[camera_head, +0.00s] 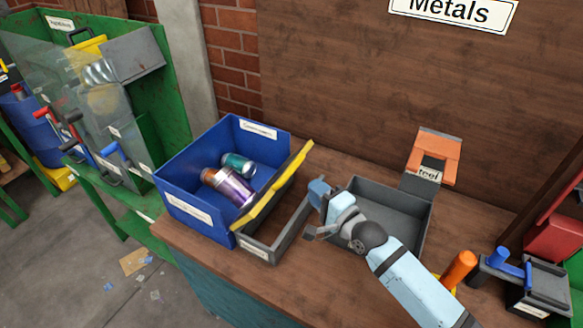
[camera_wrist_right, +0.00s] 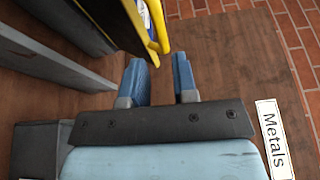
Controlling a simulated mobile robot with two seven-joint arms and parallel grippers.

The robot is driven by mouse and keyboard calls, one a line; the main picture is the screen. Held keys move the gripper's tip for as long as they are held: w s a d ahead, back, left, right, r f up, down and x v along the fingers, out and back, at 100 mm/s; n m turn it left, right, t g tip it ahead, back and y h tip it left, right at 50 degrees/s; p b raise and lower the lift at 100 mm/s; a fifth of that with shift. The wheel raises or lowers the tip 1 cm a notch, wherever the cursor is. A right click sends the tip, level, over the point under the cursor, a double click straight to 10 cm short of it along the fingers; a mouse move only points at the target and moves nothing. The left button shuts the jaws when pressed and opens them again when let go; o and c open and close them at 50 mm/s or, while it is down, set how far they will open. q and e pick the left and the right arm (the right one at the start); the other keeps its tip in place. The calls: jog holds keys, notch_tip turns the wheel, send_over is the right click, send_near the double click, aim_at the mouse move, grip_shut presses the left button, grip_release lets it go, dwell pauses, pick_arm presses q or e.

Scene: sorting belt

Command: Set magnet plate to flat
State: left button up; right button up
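A tilted plate with a yellow edge (camera_head: 272,190) stands along the right side of the blue bin; I take it to be the magnet plate. Its yellow edge also shows in the right wrist view (camera_wrist_right: 163,25), just beyond the fingertips. It slants up to the right, above a grey open frame (camera_head: 262,252). My right gripper (camera_head: 315,212) is open, with a visible gap between its blue fingers, right of the plate and above the frame. In the right wrist view the gripper (camera_wrist_right: 160,82) looks empty. My left gripper is not in view.
The blue bin (camera_head: 176,206) holds cans, including a purple one (camera_head: 230,188) and a teal one (camera_head: 238,164). A grey tray (camera_head: 420,232) with an orange part (camera_head: 435,158) lies behind my right arm. An orange handle (camera_head: 459,269) stands at right. Brown tabletop (camera_head: 190,250) is bare in front.

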aim_at(291, 167)
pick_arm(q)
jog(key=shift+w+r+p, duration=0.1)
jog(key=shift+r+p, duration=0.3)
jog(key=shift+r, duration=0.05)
pick_arm(e)
jog(key=x, duration=1)
jog(key=shift+w+d, duration=0.1)
